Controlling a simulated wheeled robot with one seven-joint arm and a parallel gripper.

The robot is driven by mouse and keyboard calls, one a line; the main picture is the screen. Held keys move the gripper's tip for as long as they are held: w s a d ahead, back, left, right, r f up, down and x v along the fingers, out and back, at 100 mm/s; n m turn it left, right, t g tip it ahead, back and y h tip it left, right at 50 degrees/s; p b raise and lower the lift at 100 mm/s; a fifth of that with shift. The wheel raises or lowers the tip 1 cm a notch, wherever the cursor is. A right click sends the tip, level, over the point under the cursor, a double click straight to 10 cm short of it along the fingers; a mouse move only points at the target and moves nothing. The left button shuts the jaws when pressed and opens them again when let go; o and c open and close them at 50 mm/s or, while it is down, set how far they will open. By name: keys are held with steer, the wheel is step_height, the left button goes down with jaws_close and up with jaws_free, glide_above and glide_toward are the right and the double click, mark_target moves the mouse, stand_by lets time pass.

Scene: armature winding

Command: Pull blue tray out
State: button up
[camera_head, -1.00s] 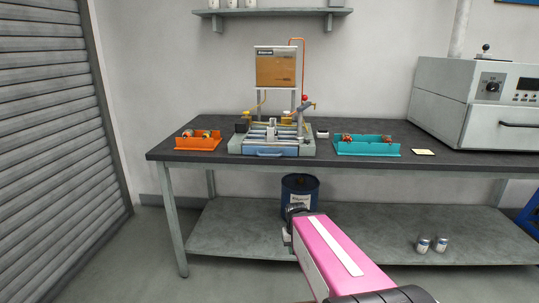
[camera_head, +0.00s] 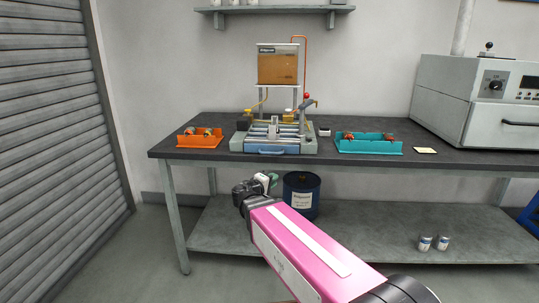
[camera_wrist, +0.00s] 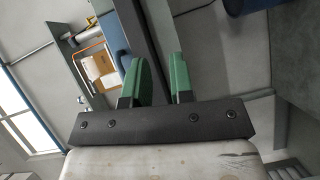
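The blue tray (camera_head: 271,150) is a blue front with a handle, low on the front of the winding machine (camera_head: 253,139), near the table's front edge. It looks seated in the machine. My gripper (camera_head: 268,180) is in front of the table and below its top, lower than the tray and apart from it. In the wrist view my gripper (camera_wrist: 158,78) has two green fingers with a gap between them and nothing held. A blue surface at upper left of that view seems to be part of the tray, but I cannot be sure.
An orange bin (camera_head: 200,141) and a teal bin (camera_head: 368,147) with parts flank the machine on the dark table (camera_head: 420,167). The table edge is close above my gripper. A blue drum (camera_head: 303,196) stands on the lower shelf behind my arm.

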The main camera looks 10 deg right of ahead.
mark_target(269, 153)
steer(key=w+a+r+n+t, duration=0.1)
steer(key=a+r+n+t, duration=0.25)
steer(key=a+r, duration=0.25)
steer(key=shift+m+t, duration=0.35)
steer(key=shift+m, duration=0.1)
steer(key=x, duration=1)
steer(key=shift+w+d+f, duration=0.15)
steer(key=shift+w+d, duration=0.05)
steer(key=shift+w, duration=0.15)
steer(key=shift+c, duration=0.3)
jaws_close()
